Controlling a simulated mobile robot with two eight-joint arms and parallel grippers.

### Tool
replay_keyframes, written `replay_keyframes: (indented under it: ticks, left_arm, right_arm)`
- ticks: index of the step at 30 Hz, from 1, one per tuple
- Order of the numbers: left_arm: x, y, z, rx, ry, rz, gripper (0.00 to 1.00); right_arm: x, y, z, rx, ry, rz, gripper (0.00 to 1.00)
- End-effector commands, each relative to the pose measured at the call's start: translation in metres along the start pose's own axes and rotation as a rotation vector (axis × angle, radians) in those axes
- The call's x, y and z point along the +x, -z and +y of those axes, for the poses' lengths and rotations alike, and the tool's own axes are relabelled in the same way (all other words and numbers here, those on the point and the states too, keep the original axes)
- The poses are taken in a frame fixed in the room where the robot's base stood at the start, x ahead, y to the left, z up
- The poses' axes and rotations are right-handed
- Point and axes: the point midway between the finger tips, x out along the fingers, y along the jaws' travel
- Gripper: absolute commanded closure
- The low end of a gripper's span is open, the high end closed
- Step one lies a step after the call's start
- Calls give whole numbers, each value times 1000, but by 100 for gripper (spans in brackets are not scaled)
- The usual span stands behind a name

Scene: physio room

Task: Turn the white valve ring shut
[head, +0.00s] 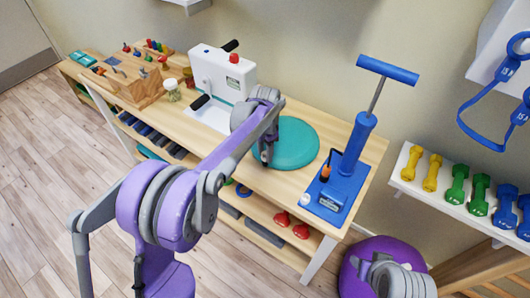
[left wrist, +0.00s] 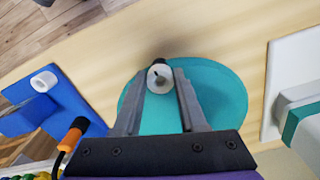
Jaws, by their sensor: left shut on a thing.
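A small white ring with a dark centre, the valve ring (left wrist: 160,77), sits at the edge of the round teal cushion (left wrist: 220,95) in the left wrist view. My left gripper (left wrist: 159,80) is shut on it, one finger on each side. In the head view my left gripper (head: 266,156) reaches down at the left edge of the teal cushion (head: 295,145) on the wooden bench, and hides the ring. My right gripper does not show; only part of my right arm is at the bottom right of the head view.
A blue pump (head: 346,160) with a T-handle stands right of the cushion. Its base carries a white round piece (left wrist: 43,80) and an orange-tipped hose (left wrist: 72,135). A white device (head: 222,80) stands left, beside a wooden peg block (head: 130,83).

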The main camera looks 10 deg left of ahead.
Motion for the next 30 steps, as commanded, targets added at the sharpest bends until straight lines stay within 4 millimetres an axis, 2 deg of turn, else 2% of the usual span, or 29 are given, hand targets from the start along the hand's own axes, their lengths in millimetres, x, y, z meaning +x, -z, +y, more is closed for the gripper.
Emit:
replay_keyframes:
  ticks: [9, 10, 14, 24, 26, 30]
  left_arm:
    - [0, 0, 0, 2, 0, 0, 100]
    - [0, 0, 0, 1, 0, 0, 54]
    - [0, 0, 0, 1, 0, 0, 30]
    - [-3, 0, 0, 0, 0, 0, 29]
    - [-8, 0, 0, 0, 0, 0, 29]
    - [-30, 0, 0, 0, 0, 0, 29]
  right_arm:
    - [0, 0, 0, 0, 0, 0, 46]
    - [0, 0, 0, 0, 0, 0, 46]
    - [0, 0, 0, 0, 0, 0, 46]
    - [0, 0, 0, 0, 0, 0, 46]
    - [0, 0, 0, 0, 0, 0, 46]
    - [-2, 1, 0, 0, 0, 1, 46]
